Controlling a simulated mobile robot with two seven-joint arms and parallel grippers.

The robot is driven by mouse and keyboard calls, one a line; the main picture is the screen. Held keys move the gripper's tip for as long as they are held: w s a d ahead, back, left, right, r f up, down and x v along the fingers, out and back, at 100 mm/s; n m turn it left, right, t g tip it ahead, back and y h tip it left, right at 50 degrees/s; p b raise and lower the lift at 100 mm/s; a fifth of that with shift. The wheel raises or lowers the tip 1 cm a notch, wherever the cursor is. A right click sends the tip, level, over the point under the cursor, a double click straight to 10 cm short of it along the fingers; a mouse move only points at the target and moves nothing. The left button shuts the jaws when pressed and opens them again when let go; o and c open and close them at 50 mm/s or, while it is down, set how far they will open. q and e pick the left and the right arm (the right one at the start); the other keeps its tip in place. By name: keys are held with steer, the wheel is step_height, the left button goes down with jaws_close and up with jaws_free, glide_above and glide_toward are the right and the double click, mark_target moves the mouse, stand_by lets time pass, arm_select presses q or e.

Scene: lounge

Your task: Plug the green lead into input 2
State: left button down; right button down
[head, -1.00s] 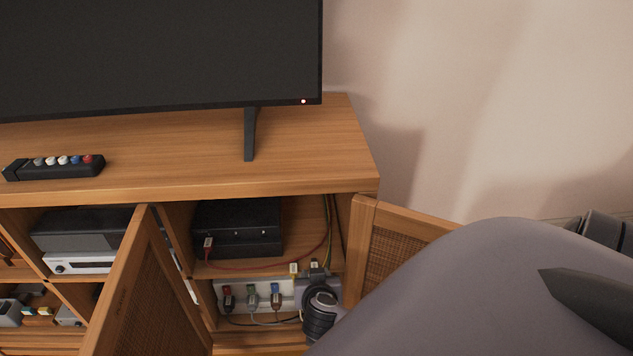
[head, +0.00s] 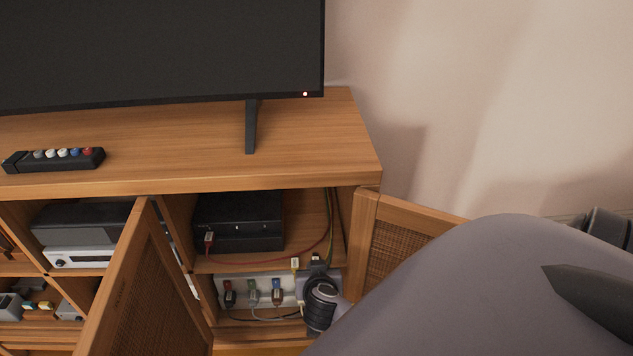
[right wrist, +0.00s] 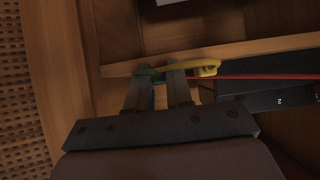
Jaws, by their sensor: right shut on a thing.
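My right gripper (right wrist: 160,90) is shut on the green lead, low in the right compartment of the cabinet. In the right wrist view the green lead (right wrist: 150,70) crosses the fingertips, with a yellow piece (right wrist: 208,69) just right of them. In the head view the gripper's wrist (head: 320,292) hides most of the fingers; a small yellow piece (head: 295,264) shows beside it. A black box (head: 240,222) stands on the upper shelf with a red lead (head: 209,240) at its left front. A dark surface marked 2 (right wrist: 280,101) shows in the right wrist view. My left gripper is not in view.
Open cabinet doors flank the compartment, left (head: 145,285) and right (head: 400,237). The red lead (right wrist: 260,77) runs close beside the gripper. A remote (head: 55,159) lies on top.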

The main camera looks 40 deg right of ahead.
steer(key=shift+s+a+r+p, duration=0.3)
steer(key=shift+s+a+p, duration=0.1)
steer(key=shift+s+a, duration=0.5)
steer(key=shift+s+a+r+p, duration=0.35)
steer(key=shift+s+a, duration=0.3)
steer(key=shift+s, duration=0.3)
